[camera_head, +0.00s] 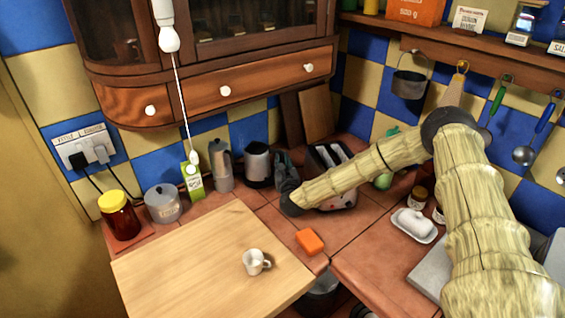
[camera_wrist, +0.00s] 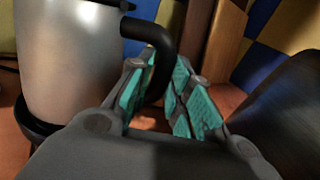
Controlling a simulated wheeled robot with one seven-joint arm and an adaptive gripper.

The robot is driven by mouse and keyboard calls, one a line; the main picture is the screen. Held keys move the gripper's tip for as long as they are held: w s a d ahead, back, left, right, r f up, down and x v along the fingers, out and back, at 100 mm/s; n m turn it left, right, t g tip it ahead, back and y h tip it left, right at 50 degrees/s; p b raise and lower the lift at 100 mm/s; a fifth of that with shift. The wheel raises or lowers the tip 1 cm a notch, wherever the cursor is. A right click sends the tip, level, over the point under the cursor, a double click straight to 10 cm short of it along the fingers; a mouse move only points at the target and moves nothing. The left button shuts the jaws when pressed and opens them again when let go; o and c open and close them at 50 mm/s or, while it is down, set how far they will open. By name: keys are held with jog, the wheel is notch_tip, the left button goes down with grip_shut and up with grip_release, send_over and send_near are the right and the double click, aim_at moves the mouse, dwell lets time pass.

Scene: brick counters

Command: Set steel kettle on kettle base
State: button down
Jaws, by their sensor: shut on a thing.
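The steel kettle (camera_head: 257,160) is upright at the back of the counter, left of my gripper (camera_head: 284,168). In the wrist view the kettle's silver body (camera_wrist: 70,60) fills the left side, and its black handle (camera_wrist: 158,38) runs down between my fingers. My gripper (camera_wrist: 158,85) is shut on that handle. The dark kettle base (camera_wrist: 38,130) shows under the kettle's lower edge in the wrist view. The kettle is over it, but I cannot tell whether they touch all round.
A moka pot (camera_head: 222,166) and a green carton (camera_head: 193,182) stand left of the kettle. A toaster (camera_head: 334,160) is close on the right, partly behind my arm.

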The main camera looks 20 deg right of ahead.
jog(key=c, duration=1.6)
grip_release()
jog(key=shift+f, duration=0.1)
jog(key=shift+s+a+p, duration=0.2)
jog(key=shift+s+p, duration=0.6)
jog(key=shift+s, duration=0.4)
jog(key=shift+s+a+p, duration=0.25)
jog(key=shift+s+p, duration=0.4)
jog(key=shift+s, duration=0.7)
jog(key=shift+s+a+p, duration=0.25)
jog(key=shift+s+p, duration=0.45)
jog(key=shift+s, duration=0.7)
jog(key=shift+s+a+p, duration=0.25)
jog(key=shift+s+p, duration=0.4)
jog(key=shift+s, duration=0.85)
